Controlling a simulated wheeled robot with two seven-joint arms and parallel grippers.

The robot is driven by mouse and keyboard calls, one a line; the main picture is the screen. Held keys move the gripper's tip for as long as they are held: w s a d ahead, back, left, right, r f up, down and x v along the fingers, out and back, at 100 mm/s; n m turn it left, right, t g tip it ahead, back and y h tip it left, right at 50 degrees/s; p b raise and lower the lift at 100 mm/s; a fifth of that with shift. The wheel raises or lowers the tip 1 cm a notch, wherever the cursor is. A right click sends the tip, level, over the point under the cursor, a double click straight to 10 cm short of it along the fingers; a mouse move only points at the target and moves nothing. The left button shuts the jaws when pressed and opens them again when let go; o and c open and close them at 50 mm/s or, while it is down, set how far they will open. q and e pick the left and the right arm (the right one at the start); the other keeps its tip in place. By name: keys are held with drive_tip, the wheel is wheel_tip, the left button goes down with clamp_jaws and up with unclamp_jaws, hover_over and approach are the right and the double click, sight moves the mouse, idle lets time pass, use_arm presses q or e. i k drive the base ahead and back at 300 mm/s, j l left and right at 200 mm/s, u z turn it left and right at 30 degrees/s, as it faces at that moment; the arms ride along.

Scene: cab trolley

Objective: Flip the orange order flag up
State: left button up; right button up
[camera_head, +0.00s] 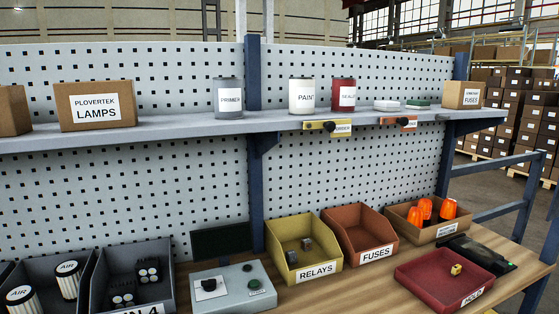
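The orange order flag (390,122) is a small orange plate at the front edge of the upper shelf, right of the middle. Neither of my grippers is in view.
The shelf (200,127) carries cans, including a red can (344,94), and boxes. Below stand a yellow relays bin (317,270), a brown fuses bin (375,254), a red hold tray (418,283) and a grey switch box (231,298). Space before the flags looks clear.

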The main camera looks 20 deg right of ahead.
sight(403, 125)
drive_tip(key=z, duration=1.45)
